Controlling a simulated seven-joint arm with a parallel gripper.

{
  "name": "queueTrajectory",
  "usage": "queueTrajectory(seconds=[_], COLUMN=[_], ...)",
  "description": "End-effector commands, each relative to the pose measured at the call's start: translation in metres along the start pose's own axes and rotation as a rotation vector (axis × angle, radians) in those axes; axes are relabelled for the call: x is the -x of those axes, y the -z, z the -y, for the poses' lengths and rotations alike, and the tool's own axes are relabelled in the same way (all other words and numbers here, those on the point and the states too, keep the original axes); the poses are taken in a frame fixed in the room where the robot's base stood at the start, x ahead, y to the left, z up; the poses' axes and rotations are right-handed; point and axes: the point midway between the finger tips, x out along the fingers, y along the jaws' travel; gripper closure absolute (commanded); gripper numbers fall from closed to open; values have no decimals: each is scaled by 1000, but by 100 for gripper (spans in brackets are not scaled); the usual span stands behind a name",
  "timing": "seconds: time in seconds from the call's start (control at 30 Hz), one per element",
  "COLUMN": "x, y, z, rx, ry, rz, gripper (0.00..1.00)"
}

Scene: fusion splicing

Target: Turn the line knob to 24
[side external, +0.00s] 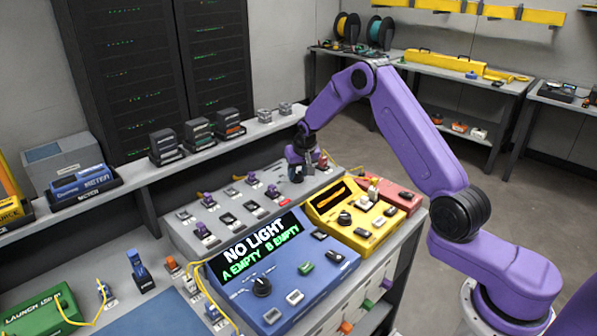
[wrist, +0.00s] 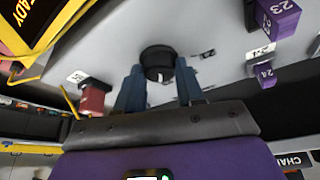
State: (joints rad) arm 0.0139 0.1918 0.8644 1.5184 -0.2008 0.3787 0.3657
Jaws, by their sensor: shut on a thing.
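A black round knob (wrist: 158,62) stands on the grey panel in the wrist view, between the two blue fingers of my gripper (wrist: 158,88). My gripper is shut on this knob. A small pale mark shows at the knob's lower side; I cannot read what number it points to. A label reading 24 (wrist: 261,51) lies to the right, near a purple block also marked 24 (wrist: 265,75). A purple block marked 23 (wrist: 278,18) is above it. In the side external view my gripper (side external: 297,175) is low over the panel's back right, and the knob is mostly hidden.
The grey panel (side external: 185,235) carries several small ports and purple plugs. A blue splicer (side external: 330,285) reading NO LIGHT, A EMPTY, B EMPTY sits in front. A yellow box (side external: 372,235) and a red box (side external: 400,196) stand close on the right. A red plug (wrist: 93,98) is near my left finger.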

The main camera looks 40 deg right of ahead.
Motion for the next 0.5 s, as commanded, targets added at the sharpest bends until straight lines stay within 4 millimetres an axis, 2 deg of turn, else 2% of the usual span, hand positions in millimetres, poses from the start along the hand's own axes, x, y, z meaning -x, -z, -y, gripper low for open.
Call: queueTrajectory(seconds=[0.5], x=[0], y=[0], z=[4], rx=[-346], ry=[-146], rz=[1], gripper=[93])
